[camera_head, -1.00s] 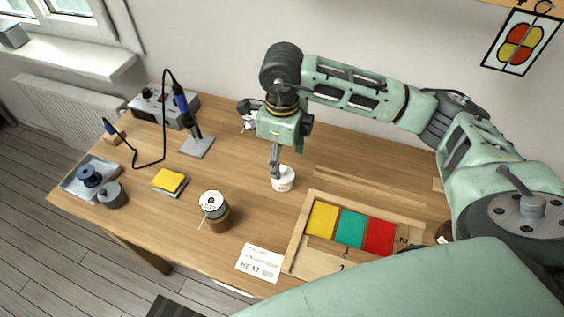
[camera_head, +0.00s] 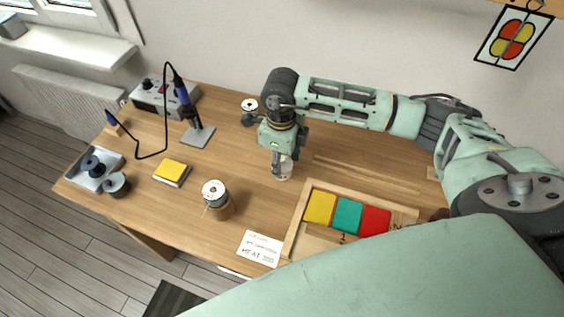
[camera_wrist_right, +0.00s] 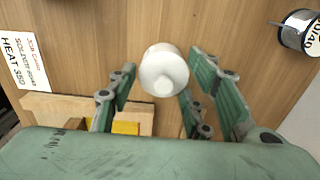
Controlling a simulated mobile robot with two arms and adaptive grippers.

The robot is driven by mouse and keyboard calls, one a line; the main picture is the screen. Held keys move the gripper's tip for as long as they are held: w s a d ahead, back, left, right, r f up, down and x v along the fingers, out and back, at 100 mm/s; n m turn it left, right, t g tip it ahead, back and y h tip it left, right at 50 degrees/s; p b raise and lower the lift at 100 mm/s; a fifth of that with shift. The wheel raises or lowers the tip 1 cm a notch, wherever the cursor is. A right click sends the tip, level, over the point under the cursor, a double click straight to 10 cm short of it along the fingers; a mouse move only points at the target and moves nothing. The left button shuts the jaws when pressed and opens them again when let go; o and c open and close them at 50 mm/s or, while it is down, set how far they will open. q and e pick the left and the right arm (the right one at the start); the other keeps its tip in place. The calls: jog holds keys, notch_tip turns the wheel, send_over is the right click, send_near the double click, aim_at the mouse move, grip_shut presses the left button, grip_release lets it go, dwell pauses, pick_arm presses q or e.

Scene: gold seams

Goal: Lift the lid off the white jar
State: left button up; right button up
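The white jar (camera_head: 284,172) stands on the wooden table, partly hidden behind my right gripper (camera_head: 280,164) in the head view. In the right wrist view, its round white lid (camera_wrist_right: 164,72) with a small knob is seen from above. My left gripper is not in view.
A wooden tray (camera_head: 296,222) with yellow, green and red blocks lies right of the jar. A soldering iron stand (camera_head: 197,136) is at the left. Bare table surrounds the jar.

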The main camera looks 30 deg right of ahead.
jog(key=c, duration=0.5)
jog(key=shift+r, duration=0.1)
